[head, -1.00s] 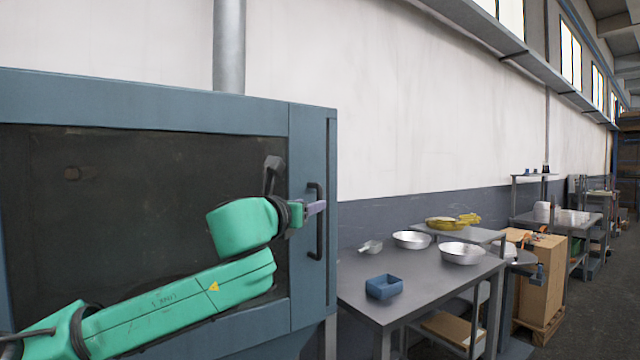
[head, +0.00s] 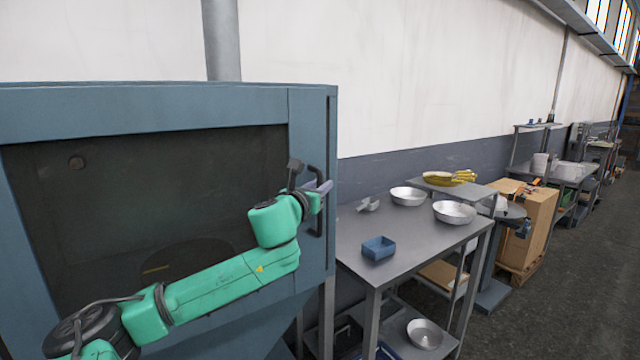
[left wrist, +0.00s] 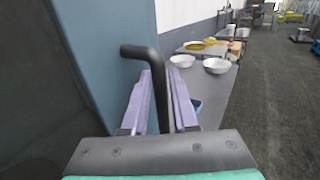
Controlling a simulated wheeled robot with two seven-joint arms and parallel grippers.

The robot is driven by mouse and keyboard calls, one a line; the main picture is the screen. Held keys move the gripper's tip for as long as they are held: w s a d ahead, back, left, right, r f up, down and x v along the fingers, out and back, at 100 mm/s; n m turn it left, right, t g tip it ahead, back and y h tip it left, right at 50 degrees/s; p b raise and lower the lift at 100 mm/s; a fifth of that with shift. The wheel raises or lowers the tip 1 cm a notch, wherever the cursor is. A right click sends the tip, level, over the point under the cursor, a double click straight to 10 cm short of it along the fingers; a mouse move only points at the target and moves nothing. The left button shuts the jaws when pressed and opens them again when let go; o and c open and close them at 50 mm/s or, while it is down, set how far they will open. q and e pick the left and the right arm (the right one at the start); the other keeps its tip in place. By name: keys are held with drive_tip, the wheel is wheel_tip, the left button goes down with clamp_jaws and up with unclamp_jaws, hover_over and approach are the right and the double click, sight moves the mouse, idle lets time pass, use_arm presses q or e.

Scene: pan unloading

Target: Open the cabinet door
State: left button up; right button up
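The blue-grey cabinet (head: 190,105) fills the left of the head view. Its door has a large dark window (head: 110,200), and no open gap shows along the door's edge. A black bar handle (head: 318,225) stands near the right edge; it also shows in the left wrist view (left wrist: 150,62). My left gripper (head: 318,188) is at the handle, its purple fingers (left wrist: 160,100) on both sides of the bar and close against it. Part of the handle is hidden behind the gripper. My right gripper is not in view.
A grey metal table (head: 400,240) stands close to the right of the cabinet, with a blue box (head: 379,248), metal pans (head: 454,212) and a scoop on it. A cardboard box (head: 530,225) stands farther back. Open floor (head: 580,280) lies at the right.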

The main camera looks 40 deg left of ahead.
use_arm(q)
clamp_jaws()
idle(1.2)
